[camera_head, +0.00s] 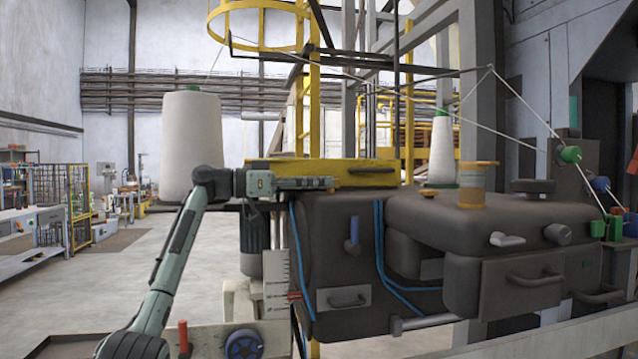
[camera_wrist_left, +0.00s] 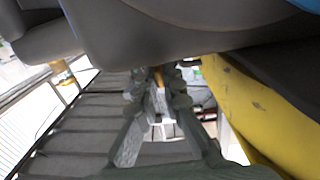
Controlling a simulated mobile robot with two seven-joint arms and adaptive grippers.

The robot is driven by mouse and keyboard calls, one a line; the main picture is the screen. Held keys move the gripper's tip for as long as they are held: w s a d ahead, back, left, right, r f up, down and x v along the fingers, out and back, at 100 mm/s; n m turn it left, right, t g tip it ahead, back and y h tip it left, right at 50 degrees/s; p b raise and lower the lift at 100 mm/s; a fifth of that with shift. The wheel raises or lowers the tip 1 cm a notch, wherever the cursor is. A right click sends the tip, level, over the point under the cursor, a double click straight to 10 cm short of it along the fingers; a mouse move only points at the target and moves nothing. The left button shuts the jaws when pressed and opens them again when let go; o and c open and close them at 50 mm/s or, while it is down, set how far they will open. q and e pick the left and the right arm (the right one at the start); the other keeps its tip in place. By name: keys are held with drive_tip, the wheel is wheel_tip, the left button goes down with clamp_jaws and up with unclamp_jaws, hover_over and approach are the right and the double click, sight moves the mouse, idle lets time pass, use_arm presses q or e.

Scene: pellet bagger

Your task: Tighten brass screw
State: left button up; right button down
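My left gripper (camera_head: 322,183) reaches in from the left, level, in front of the yellow beam (camera_head: 365,170) on top of the dark sewing head (camera_head: 335,245). In the left wrist view, its two fingers (camera_wrist_left: 160,92) stand apart with a gap between them. A small brass-coloured piece (camera_wrist_left: 158,76) shows at the far end of this gap, partly hidden; I cannot tell whether the fingers touch it. Another brass-coloured knob (camera_wrist_left: 62,73) shows at the left of the wrist view. I cannot pick out the brass screw for certain in the head view. My right gripper is out of view.
A white thread cone (camera_head: 192,145) stands behind my left arm. Blue tubes (camera_head: 382,250) run down the dark housing. An amber cylinder (camera_head: 472,184) stands on top of the housing at right. Thin threads cross above. Open floor lies at left.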

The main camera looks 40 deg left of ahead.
use_arm(q)
drive_tip(key=o, duration=0.4)
drive_tip(key=v, duration=1.2)
drive_tip(key=shift+w, duration=0.1)
drive_tip(key=shift+f, duration=0.1)
